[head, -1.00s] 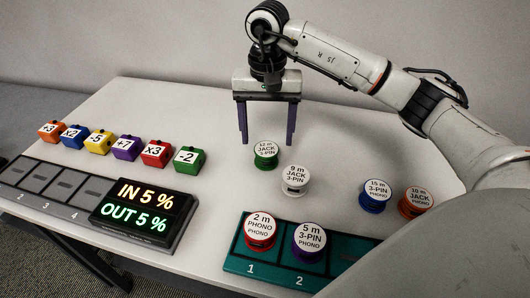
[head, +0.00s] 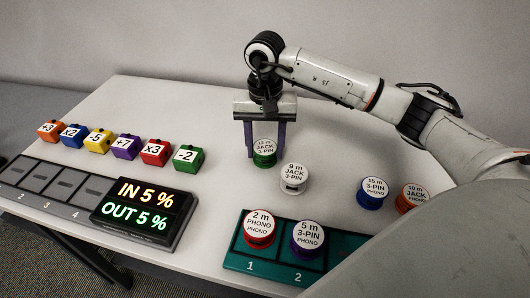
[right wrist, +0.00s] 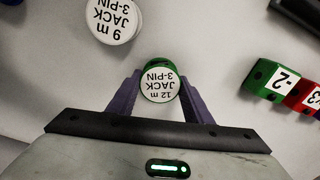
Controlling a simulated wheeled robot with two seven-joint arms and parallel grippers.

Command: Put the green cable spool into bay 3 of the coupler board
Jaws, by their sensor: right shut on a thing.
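The green cable spool (head: 264,154) has a white top reading "12 m JACK 3-PIN" and stands upright on the table. My right gripper (head: 265,150) is down at it, shut on it, with one purple finger on each side. In the right wrist view the green spool (right wrist: 159,84) sits between the fingertips (right wrist: 160,85). The coupler board (head: 236,262) is teal and lies at the front. Bays 1 and 2 show their numbers; the board's right part, with bay 3's number, is hidden behind my arm. My left gripper is not in view.
A red spool (head: 259,229) stands in bay 1, a purple spool (head: 307,238) in bay 2. A white spool (head: 293,178) stands close right of the green one. Blue (head: 373,192) and orange (head: 412,197) spools stand further right. Coloured blocks and a display (head: 137,207) are at left.

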